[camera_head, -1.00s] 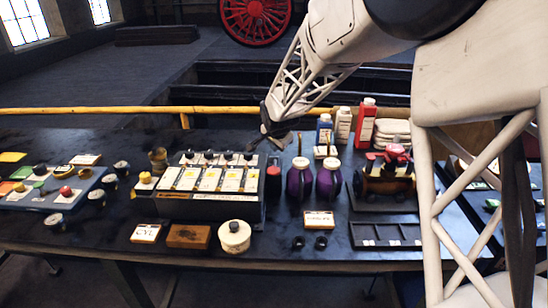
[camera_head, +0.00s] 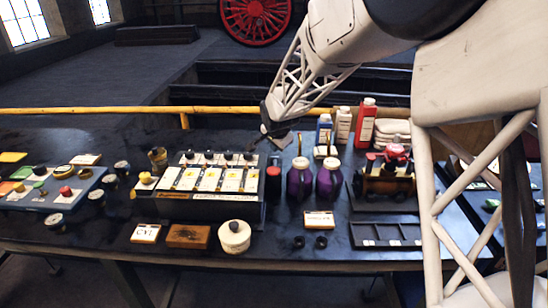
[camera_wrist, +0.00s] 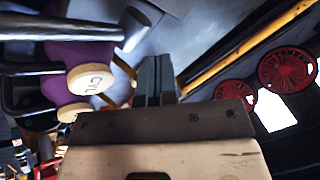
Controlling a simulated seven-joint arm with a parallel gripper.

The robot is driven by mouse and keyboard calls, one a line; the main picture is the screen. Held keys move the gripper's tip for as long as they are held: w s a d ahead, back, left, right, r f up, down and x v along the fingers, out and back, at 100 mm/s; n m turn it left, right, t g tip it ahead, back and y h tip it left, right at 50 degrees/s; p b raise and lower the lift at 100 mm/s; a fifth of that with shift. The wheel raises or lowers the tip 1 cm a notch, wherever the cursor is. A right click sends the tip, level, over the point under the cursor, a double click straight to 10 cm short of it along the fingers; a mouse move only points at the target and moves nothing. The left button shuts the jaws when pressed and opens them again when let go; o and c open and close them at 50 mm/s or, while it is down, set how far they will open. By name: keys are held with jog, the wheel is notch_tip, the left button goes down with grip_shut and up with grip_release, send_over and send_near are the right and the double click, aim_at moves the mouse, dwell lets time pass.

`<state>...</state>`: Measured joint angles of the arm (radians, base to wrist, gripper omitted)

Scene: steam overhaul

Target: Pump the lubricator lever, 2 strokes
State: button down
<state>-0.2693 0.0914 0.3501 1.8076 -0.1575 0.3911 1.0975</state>
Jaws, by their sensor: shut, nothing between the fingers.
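The lubricator appears to be the dark box (camera_head: 210,207) with several white and yellow labelled panels and a row of black knobs along its back, left of the middle of the bench. A small pale yellow knob (camera_head: 146,177) sticks out at its left end; I cannot tell for sure which part is the lever. My gripper (camera_head: 274,131) is above the bench, behind and right of the box, apart from it. In the wrist view its dark fingers (camera_wrist: 155,80) are together with nothing between them.
Two purple oil cans (camera_head: 299,182) stand right of the box; a round stopper marked CYL (camera_wrist: 90,78) shows in the wrist view. Blue, white and red bottles (camera_head: 365,122) stand behind. A white pot (camera_head: 234,237) and a wooden block (camera_head: 188,236) are in front.

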aim_at(275, 158)
jog(key=shift+s+f, duration=0.25)
jog(key=shift+f, duration=0.5)
jog(key=shift+s+f, duration=0.25)
jog(key=shift+f, duration=0.45)
dwell(1.5)
jog(key=shift+s+f, duration=0.1)
jog(key=shift+f, duration=0.2)
jog(key=shift+s+f, duration=0.2)
jog(key=shift+f, duration=0.3)
dwell(1.2)
jog(key=shift+r, duration=0.2)
jog(key=shift+w+d+r, duration=0.1)
jog(key=shift+w+r, duration=0.05)
jog(key=shift+r, duration=0.3)
jog(key=shift+w+d+r, duration=0.1)
dwell(0.4)
jog(key=shift+w+r, duration=0.15)
jog(key=shift+r, duration=0.3)
jog(key=shift+w+r, duration=0.25)
jog(key=shift+r, duration=0.55)
jog(key=shift+w+r, duration=0.25)
jog(key=shift+r, duration=0.6)
jog(key=shift+w+r, duration=0.25)
jog(key=shift+r, duration=0.55)
